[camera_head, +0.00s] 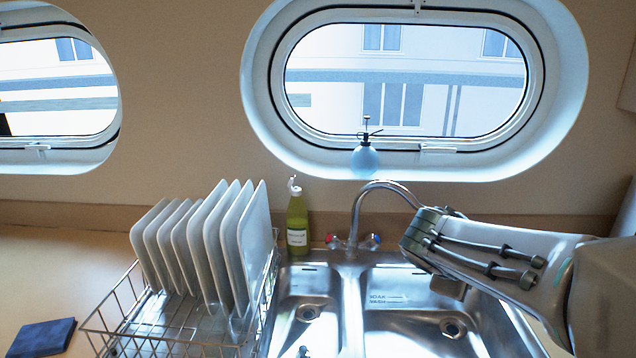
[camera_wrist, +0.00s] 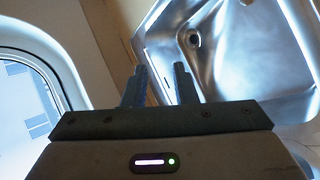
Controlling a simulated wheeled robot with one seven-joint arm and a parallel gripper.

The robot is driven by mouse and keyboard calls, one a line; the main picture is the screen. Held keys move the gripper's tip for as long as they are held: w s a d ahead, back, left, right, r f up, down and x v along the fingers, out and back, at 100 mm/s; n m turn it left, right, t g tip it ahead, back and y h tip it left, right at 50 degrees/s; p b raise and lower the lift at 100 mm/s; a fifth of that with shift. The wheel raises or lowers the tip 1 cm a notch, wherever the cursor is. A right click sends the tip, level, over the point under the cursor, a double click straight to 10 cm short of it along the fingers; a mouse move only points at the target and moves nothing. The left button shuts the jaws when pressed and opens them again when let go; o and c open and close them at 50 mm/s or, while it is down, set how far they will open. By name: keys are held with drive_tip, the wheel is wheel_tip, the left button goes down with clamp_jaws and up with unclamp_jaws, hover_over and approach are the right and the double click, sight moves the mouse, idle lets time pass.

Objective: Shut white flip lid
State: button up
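A green bottle (camera_head: 297,222) with a pale label stands upright behind the sink, beside the dish rack. Its white flip lid (camera_head: 293,182) shows on top as a small piece tilted up from the cap, so it looks open. My gripper's two dark fingers show in the wrist view (camera_wrist: 160,72), apart with nothing between them. In the head view my arm reaches in from the right, over the right side of the sink, well right of the bottle. The fingers are not clear there. The bottle is not in the wrist view.
The curved tap (camera_head: 356,212) stands between the bottle and my arm, behind the double steel sink (camera_head: 352,318). A wire dish rack (camera_head: 130,318) with several white plates is left of the bottle. A blue spray bottle (camera_head: 365,160) is by the window. A dark blue cloth (camera_head: 42,337) lies at left.

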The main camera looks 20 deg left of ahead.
drive_tip(key=w+a+r+n+t+y+b, duration=0.1)
drive_tip(key=w+a+n+t, duration=0.2)
drive_tip(key=w+a+n, duration=0.5)
drive_tip(key=w+a+r+n+t+y+b, duration=0.1)
drive_tip(key=w+a+r+n+t+y, duration=0.2)
drive_tip(key=a, duration=0.9)
drive_tip(key=w+a+n+t+y+b, duration=0.1)
drive_tip(key=a+n+t+y, duration=0.6)
drive_tip(key=a, duration=1.2)
drive_tip(key=w+a+g+p, duration=0.1)
drive_tip(key=w, duration=0.3)
drive_tip(key=w+a+n+g+h+p, duration=0.1)
drive_tip(key=w+p, duration=0.1)
drive_tip(key=w, duration=0.3)
drive_tip(key=w+a+n+g+p, duration=0.1)
drive_tip(key=w+p, duration=0.1)
drive_tip(key=w, duration=0.2)
drive_tip(key=shift+w+f+h, duration=0.15)
drive_tip(key=shift+f+h, duration=0.2)
drive_tip(key=shift+h, duration=0.05)
clamp_jaws()
